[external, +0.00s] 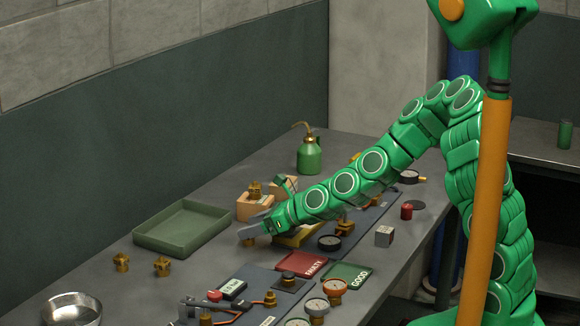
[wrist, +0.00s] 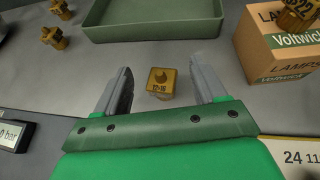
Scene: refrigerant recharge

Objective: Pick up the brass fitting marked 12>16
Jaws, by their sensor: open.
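The brass fitting marked 12>16 (wrist: 161,82) stands on the grey bench in the wrist view, its marked face toward the camera; the middle sign of the marking is hard to read. My gripper (wrist: 162,66) is open, with one finger on each side of the fitting and a gap to both. Nothing is held. In the external view my gripper (external: 252,229) is low over the bench beside the cardboard box, and I cannot clearly make out the fitting there.
Two more brass fittings (external: 121,262) (external: 162,266) stand left of my gripper. A green tray (external: 155,246) lies behind them. A cardboard box (wrist: 285,55) with a brass fitting (wrist: 298,16) on top is close on the right. A small display (wrist: 14,134) is at left.

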